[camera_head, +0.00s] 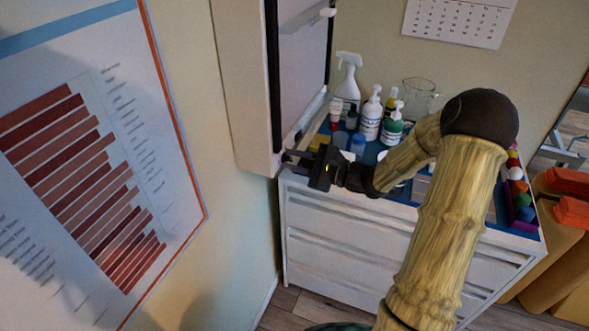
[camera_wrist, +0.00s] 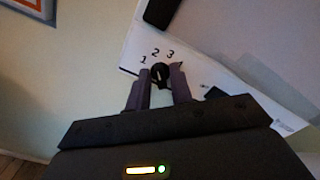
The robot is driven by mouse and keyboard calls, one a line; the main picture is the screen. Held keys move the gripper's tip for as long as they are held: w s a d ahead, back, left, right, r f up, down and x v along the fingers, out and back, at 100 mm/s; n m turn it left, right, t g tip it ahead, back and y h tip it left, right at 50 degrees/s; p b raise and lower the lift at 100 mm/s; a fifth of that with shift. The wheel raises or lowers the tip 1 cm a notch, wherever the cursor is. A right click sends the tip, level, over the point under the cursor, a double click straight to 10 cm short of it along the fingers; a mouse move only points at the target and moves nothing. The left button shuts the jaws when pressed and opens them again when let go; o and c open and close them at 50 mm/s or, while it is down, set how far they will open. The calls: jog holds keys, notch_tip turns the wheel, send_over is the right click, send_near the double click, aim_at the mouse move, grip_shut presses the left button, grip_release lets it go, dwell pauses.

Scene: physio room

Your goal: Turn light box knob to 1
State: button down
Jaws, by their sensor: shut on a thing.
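The light box (camera_head: 238,85) is a white wall-mounted case on the left of the cabinet in the head view. Its lower face with the printed numbers 1, 2 and 3 shows in the wrist view (camera_wrist: 190,50). The dark round knob (camera_wrist: 160,73) sits just below the numbers, with a pale pointer mark whose exact setting I cannot tell for sure. My gripper (camera_wrist: 161,85) has a finger on each side of the knob and is shut on it. In the head view, my gripper (camera_head: 296,157) meets the lower corner of the light box, and the knob is hidden.
A white drawer cabinet (camera_head: 335,255) stands below, its blue top holding a spray bottle (camera_head: 348,80), pump bottles (camera_head: 371,115) and a glass beaker (camera_head: 419,95) close to my arm. A chart poster (camera_head: 180,190) hangs on the left wall. Coloured items stand at the cabinet's right edge.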

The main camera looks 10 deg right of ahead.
jog(key=n+b, duration=0.2)
jog(key=b, duration=0.1)
jog(key=f+n+b, duration=0.1)
jog(key=n+b, duration=0.2)
jog(key=b, duration=0.1)
jog(key=n+b, duration=0.2)
jog(key=b, duration=0.1)
jog(key=shift+r+n, duration=0.25)
jog(key=shift+n, duration=0.15)
jog(key=shift+r, duration=0.1)
jog(key=c, duration=1.5)
grip_release()
jog(key=p+v, duration=0.1)
jog(key=v, duration=1.6)
jog(key=shift+s+d, duration=0.15)
jog(key=shift+s, duration=0.05)
